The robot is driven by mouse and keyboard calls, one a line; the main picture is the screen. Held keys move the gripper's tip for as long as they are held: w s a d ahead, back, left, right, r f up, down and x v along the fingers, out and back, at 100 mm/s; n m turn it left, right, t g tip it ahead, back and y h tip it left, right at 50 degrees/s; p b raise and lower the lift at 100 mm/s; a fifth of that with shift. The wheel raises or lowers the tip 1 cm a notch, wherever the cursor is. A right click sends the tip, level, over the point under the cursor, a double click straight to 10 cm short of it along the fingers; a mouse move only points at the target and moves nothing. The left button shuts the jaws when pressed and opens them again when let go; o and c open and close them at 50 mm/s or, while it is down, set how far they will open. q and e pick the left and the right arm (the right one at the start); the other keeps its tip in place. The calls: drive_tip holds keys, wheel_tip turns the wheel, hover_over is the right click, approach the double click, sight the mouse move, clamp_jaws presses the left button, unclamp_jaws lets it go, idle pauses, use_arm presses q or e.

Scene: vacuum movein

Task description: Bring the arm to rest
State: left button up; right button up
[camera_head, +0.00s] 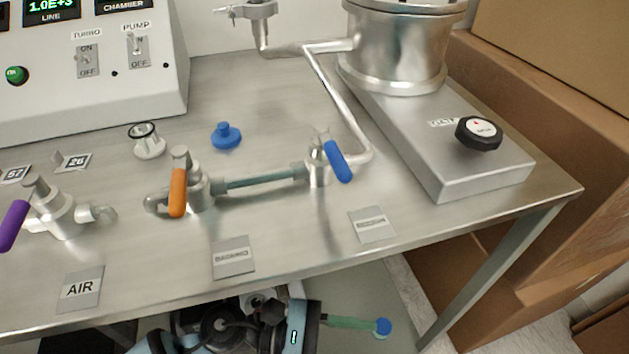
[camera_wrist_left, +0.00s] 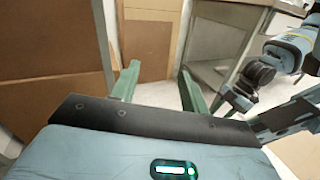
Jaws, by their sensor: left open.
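My left gripper (camera_wrist_left: 158,80) shows in the left wrist view with its two green fingers apart and nothing between them. In the head view its body and a green finger (camera_head: 345,322) lie low, below the table's front edge, pointing right. A small round blue thing (camera_head: 383,327) shows at the fingertip; I cannot tell whether they touch. Another arm of mine (camera_wrist_left: 292,50) is at the right of the left wrist view, with a dark end part (camera_wrist_left: 242,98) whose fingers I cannot make out. The left gripper is apart from the valves on the table.
The steel table (camera_head: 290,265) carries a purple-handled valve (camera_head: 14,226), an orange-handled valve (camera_head: 178,192), a blue-handled valve (camera_head: 338,161), a blue cap (camera_head: 226,135) and a control box (camera_head: 90,85). Cardboard boxes (camera_head: 565,180) stand at the right. A table leg (camera_head: 490,275) is near them.

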use_arm(q)
wheel_tip(320, 180, up, 6)
drive_tip(key=w+a+n+t+h+p, duration=0.15)
drive_tip(key=n+t+p, duration=0.5)
drive_tip(key=n, duration=0.75)
drive_tip(key=a+f+n+t+y+p, duration=0.1)
drive_tip(key=a+n+t+y+p, duration=0.6)
drive_tip(key=n, duration=1.1)
drive_tip(key=s+a+f+n+g+y+p, duration=0.1)
drive_tip(key=s+a+n+y+p, duration=0.3)
drive_tip(key=s+a+n, duration=0.5)
drive_tip(key=s+a+f+n+g+y+p, duration=0.2)
drive_tip(key=s+a+n+y+p, duration=0.3)
drive_tip(key=s+a+n, duration=0.4)
drive_tip(key=f+n+y, duration=0.1)
drive_tip(key=n, duration=0.3)
drive_tip(key=shift+s+f+n, duration=0.35)
drive_tip(key=shift+n, duration=0.05)
use_arm(e)
drive_tip(key=w+r+t, duration=0.1)
drive_tip(key=w+r, duration=0.2)
drive_tip(key=r, duration=0.5)
drive_tip(key=w+a+r+t, duration=0.1)
drive_tip(key=w+r, duration=0.2)
drive_tip(key=r, duration=0.5)
drive_tip(key=w+r+t, duration=0.1)
drive_tip(key=w+r, duration=0.2)
drive_tip(key=r, duration=0.5)
drive_tip(key=shift+w+a+r, duration=0.2)
drive_tip(key=shift+r, duration=0.1)
